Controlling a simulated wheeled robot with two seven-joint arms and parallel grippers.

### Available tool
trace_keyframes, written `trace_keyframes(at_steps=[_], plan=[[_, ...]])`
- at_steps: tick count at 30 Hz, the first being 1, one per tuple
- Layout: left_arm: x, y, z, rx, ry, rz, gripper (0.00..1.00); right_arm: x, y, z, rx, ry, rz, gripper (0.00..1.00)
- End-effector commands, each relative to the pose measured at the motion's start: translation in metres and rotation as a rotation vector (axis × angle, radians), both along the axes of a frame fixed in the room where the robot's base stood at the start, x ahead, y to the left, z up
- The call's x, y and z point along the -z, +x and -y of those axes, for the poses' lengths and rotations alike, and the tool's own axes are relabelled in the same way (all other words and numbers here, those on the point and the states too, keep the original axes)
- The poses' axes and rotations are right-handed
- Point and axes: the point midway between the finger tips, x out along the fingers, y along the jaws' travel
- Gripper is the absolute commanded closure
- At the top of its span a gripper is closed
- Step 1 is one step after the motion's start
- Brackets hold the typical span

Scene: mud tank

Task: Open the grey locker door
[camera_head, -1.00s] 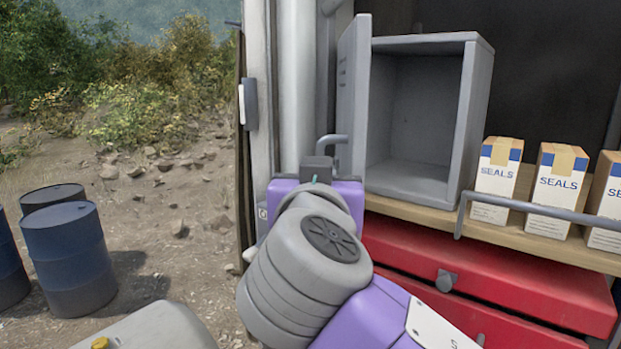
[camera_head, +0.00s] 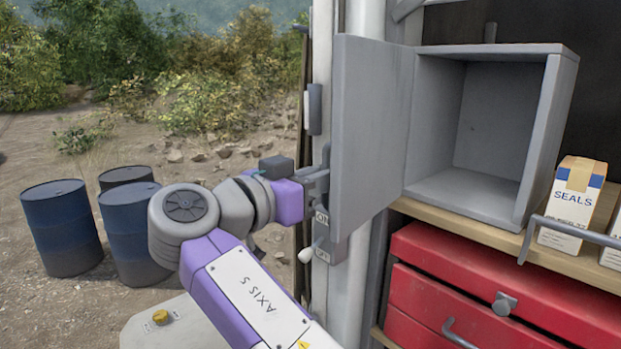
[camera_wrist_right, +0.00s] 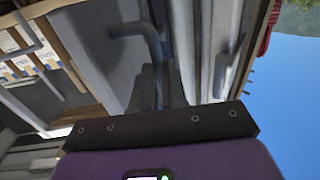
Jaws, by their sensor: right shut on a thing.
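The grey locker (camera_head: 545,135) stands on a wooden shelf, and I see into its empty inside. Its grey door (camera_head: 375,120) is swung wide open to the left, its flat face towards me. My right gripper (camera_head: 318,178) is at the door's outer left edge, shut on the bar handle (camera_head: 326,155). The right wrist view shows the bent handle (camera_wrist_right: 147,38) running down to the dark fingers of my right gripper (camera_wrist_right: 158,88). The fingers hide part of the handle. My left gripper is not in view.
A white lever and grey post (camera_head: 360,25) stand close behind the door. Red drawers (camera_head: 480,285) lie below the shelf. Boxes marked SEALS (camera_head: 572,205) stand right of the locker behind a rail. Blue drums (camera_head: 62,228) stand at the left on open ground.

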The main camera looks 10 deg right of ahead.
Motion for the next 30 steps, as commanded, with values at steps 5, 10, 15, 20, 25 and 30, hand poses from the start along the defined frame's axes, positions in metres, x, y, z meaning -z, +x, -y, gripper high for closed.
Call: trace_keyframes(at_steps=[5,10,15,20,25,30], plan=[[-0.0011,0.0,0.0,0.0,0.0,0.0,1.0,-0.0031,0.0017,0.0067,0.034,-0.003,0.006,1.0],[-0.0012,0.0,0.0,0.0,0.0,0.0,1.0,-0.0034,0.0019,0.0081,0.041,-0.002,0.007,1.0],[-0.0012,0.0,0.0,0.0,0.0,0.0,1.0,-0.0035,0.0019,0.0083,0.041,-0.003,0.006,1.0],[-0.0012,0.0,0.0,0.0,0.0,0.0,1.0,-0.0037,0.0019,0.0085,0.041,-0.002,0.007,0.81],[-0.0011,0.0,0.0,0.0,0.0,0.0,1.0,-0.0023,0.0023,0.0069,0.038,-0.001,0.003,0.62],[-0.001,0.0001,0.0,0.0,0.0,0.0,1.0,-0.0014,0.0023,0.0054,0.036,-0.001,0.002,0.62]])
